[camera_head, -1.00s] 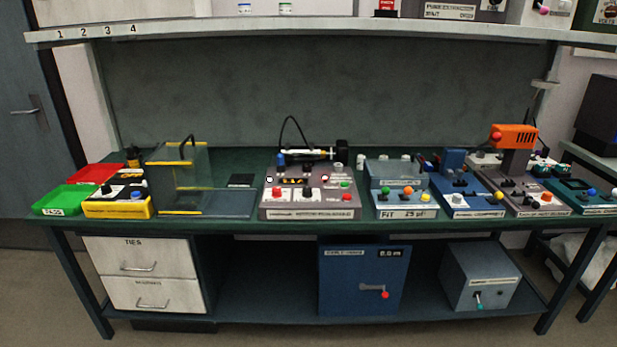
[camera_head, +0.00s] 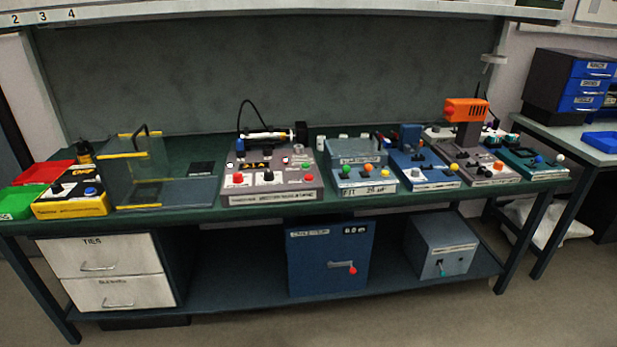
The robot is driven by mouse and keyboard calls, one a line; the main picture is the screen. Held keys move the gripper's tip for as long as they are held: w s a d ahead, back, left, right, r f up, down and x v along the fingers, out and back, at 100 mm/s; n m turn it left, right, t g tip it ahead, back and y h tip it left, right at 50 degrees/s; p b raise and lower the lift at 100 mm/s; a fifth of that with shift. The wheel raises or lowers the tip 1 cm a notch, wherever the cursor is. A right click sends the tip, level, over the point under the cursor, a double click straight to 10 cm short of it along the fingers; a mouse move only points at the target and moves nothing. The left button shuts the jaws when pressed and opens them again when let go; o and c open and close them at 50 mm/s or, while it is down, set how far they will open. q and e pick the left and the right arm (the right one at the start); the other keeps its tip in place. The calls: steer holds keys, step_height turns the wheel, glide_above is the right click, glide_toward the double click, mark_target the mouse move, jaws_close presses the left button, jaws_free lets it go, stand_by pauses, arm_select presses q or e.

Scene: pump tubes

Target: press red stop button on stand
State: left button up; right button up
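An orange device (camera_head: 466,109) sits on top of a grey-brown stand (camera_head: 467,136) at the right part of the bench. A small red knob or button shows at the left end of the orange device. The stand's base (camera_head: 482,172) carries several small controls, too small to read. Another red button (camera_head: 239,178) is on the front left of a grey control console (camera_head: 270,188), with a further red one (camera_head: 307,178) at its right. I cannot tell from labels which is the stop button. Neither of my grippers is in view.
The dark green bench (camera_head: 205,214) runs across the view. Left of the console are a clear guarded box, a yellow-black unit (camera_head: 70,203), and red and green trays. Blue drawers (camera_head: 590,87) stand on a side table at right. Floor in front is clear.

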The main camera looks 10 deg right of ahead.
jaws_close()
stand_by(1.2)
